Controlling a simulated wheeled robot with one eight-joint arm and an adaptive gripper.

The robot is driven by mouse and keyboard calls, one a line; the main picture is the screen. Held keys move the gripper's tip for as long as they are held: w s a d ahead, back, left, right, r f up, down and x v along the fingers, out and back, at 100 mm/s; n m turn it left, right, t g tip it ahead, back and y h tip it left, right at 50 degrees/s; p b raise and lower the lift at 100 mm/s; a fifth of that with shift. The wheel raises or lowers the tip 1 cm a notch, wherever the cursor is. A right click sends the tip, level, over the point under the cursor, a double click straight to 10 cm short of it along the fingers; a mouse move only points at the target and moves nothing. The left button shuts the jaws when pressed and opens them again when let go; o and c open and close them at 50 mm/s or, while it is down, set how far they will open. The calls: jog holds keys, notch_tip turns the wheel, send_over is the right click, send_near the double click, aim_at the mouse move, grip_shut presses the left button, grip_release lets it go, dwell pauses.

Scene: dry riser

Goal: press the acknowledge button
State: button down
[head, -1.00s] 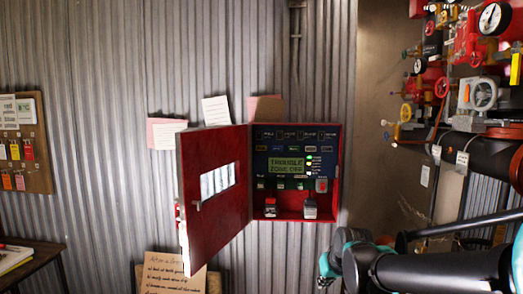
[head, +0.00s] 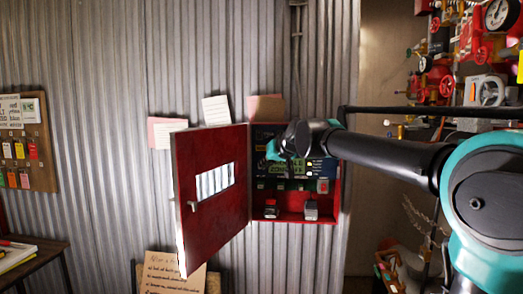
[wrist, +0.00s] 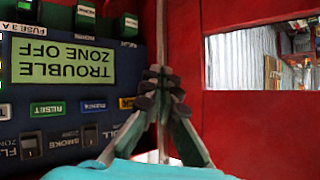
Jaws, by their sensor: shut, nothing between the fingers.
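The red alarm cabinet (head: 335,178) is on the corrugated wall with its door (head: 212,200) swung open to the left. Inside is a dark blue panel (head: 265,132); its green display (wrist: 63,62) reads "TROUBLE ZONE OFF", upside down in the wrist view. Beside the display, a green button marked RESET (wrist: 47,108), a blue button (wrist: 93,105) and a yellow button (wrist: 127,102) form a row. I cannot read which is acknowledge. My gripper (wrist: 160,75) is shut and empty, near the panel's edge beside the door. In the head view my arm covers part of the panel.
Small dark switches (wrist: 30,145) line the panel near the button row. Two small grey-and-dark items, one a grey block (head: 311,208), stand in the cabinet bottom. Red valves and pipes (head: 480,90) crowd the right. A key board (head: 28,150) hangs at left.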

aim_at(261, 149)
jog(key=r, duration=0.1)
jog(key=a+r, duration=0.1)
jog(key=w+a+r, duration=0.1)
jog(key=r, duration=0.1)
jog(key=shift+f, duration=0.1)
jog(key=shift+w+d, duration=0.1)
jog(key=shift+w, duration=4.3)
jog(key=shift+w, duration=0.1)
jog(key=shift+w, duration=0.3)
jog(key=shift+w, duration=0.55)
jog(key=shift+s, duration=0.95)
